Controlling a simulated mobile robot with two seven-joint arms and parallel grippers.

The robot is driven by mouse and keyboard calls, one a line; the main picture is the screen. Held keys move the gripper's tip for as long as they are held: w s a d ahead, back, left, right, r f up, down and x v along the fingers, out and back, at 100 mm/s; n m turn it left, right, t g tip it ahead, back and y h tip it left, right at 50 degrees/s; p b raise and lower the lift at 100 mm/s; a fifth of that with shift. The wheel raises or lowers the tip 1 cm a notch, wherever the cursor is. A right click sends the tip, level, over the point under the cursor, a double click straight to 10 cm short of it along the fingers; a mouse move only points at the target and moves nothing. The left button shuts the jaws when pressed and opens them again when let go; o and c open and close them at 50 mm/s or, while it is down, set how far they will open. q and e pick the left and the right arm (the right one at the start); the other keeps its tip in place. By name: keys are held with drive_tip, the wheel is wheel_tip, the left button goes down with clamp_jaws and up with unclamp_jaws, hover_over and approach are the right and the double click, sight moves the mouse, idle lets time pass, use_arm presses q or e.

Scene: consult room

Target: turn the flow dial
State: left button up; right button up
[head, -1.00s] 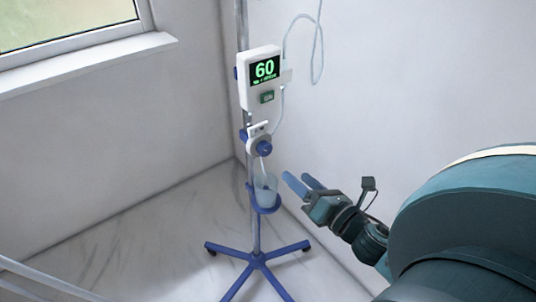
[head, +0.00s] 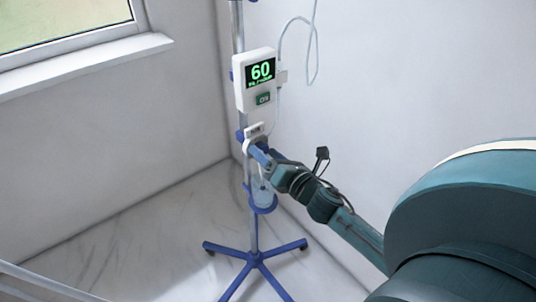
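The flow dial is a blue knob on a white round mount (head: 247,146), below the pump on the pole. My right gripper (head: 261,154) is at the dial, its blue fingers overlapping it in the picture. The fingers and wrist hide most of the knob, so I cannot tell whether they touch or grip it. The white pump (head: 243,95) above has a dark screen (head: 261,72) with a green 60. My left gripper is not in view.
The pole (head: 254,232) stands on a blue star base (head: 257,262) near the room's corner. A clear cup (head: 264,194) sits in a blue ring under the dial. A thin tube (head: 313,60) loops beside the pump. A window sill (head: 90,65) is at upper left.

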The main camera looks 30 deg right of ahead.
drive_tip(key=c, duration=1)
drive_tip(key=shift+o, duration=0.2)
